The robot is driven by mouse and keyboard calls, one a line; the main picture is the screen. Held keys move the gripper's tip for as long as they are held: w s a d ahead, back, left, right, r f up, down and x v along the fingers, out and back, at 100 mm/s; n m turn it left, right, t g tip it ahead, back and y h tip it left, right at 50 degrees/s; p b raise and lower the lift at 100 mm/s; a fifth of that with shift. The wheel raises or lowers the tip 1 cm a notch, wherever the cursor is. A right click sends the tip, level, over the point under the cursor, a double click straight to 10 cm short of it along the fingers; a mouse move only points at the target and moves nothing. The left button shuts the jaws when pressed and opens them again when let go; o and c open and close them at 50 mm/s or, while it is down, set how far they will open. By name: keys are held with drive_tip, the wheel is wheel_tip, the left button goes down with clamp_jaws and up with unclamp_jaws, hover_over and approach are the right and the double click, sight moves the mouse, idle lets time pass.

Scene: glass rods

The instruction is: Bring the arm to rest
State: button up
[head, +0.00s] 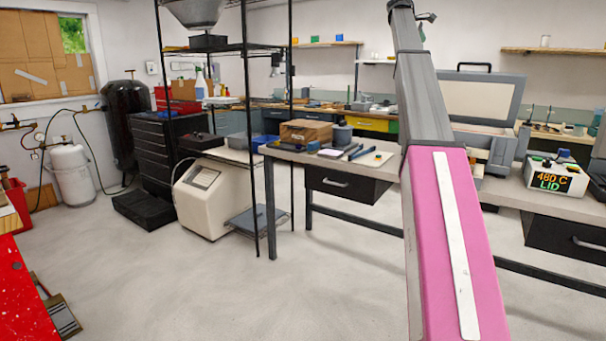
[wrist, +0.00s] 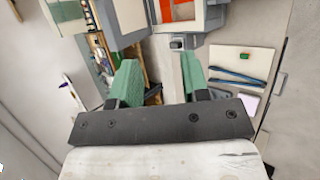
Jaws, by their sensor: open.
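My arm crosses the right half of the head view, with a pink link (head: 440,240) low down and grey links (head: 425,100) rising to the top edge. The fingers are above the bench area and touch nothing that I can see.
A workbench (head: 385,165) stands behind my arm, with blue rod-like tools (head: 362,153) on it. A grey box with a raised lid (head: 480,100) and a controller reading 480 C LID (head: 555,178) stand at right. Black shelving (head: 245,80) is left; the floor (head: 220,290) is open.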

drive_tip(key=s+a+f+m+y, duration=0.1)
drive_tip(key=s+a+f, duration=0.3)
drive_tip(key=f, duration=1.3)
drive_tip(key=s+a+f+m+y, duration=0.1)
drive_tip(key=s+a+f+y, duration=0.3)
drive_tip(key=f, duration=1.3)
drive_tip(key=s+a+f+m+h, duration=0.1)
drive_tip(key=s+a+f, duration=0.3)
drive_tip(key=f, duration=1.3)
drive_tip(key=s+a+f+m+g+y, duration=0.1)
drive_tip(key=s+a+f, duration=0.3)
drive_tip(key=s+f, duration=0.4)
drive_tip(key=s+a+f+m+g+y, duration=0.1)
drive_tip(key=s+a+f, duration=0.35)
drive_tip(key=f, duration=0.55)
drive_tip(key=s+a+f+m+g+y, duration=0.1)
drive_tip(key=s+a+f+m, duration=0.1)
drive_tip(key=s+f, duration=0.5)
drive_tip(key=s+a+f+m+y, duration=0.1)
drive_tip(key=s+a+f, duration=0.4)
drive_tip(key=s, duration=1.1)
wheel_tip(320, 180, down, 3)
drive_tip(key=shift+s+f+m+g, duration=0.1)
drive_tip(key=shift+s+m+g, duration=0.1)
drive_tip(key=shift+m+g, duration=0.35)
drive_tip(key=shift+w, duration=0.1)
